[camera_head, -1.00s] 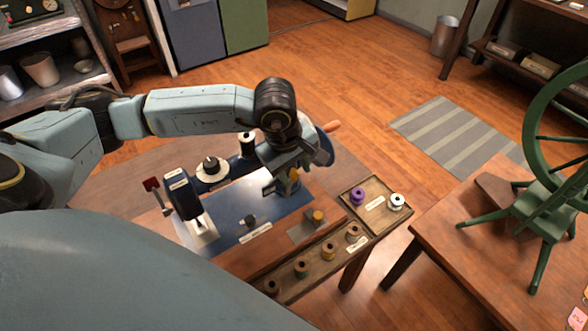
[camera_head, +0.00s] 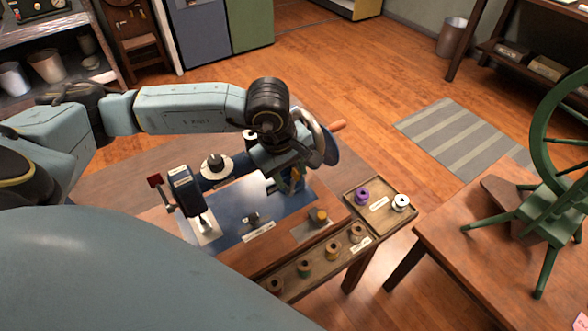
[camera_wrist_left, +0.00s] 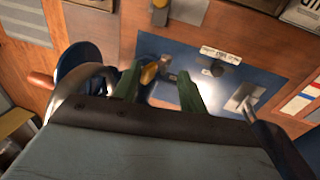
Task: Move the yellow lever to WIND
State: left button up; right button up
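The yellow lever (camera_wrist_left: 149,73) has a rounded yellow knob and stands on the blue plate of a sewing machine (camera_head: 245,205). In the wrist view it lies between my left gripper's fingers (camera_wrist_left: 160,88), close to the left finger. The fingers are apart; whether one touches the knob I cannot tell. In the head view my left gripper (camera_head: 284,182) points down over the plate's right part, with the yellow knob (camera_head: 297,174) partly hidden beside it. The WIND marking cannot be read. My right gripper is not in view.
The machine's blue handwheel (camera_head: 331,150) with its wooden handle (camera_head: 337,126) is close to my left wrist. A wooden tray (camera_head: 380,211) with several thread spools runs along the front and right. A green spinning wheel (camera_head: 540,180) stands on a table at right.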

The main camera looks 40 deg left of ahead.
pick_arm(q)
jog(key=s, duration=0.1)
jog(key=s+a+b, duration=0.1)
jog(key=s+f+b, duration=0.1)
jog(key=shift+a, duration=0.15)
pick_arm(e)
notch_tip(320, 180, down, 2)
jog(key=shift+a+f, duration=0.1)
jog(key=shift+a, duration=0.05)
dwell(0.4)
pick_arm(q)
jog(key=shift+s, duration=0.15)
jog(key=shift+w+d+r, duration=0.25)
jog(key=shift+w+r, duration=0.15)
jog(key=shift+w, duration=0.35)
dwell(0.4)
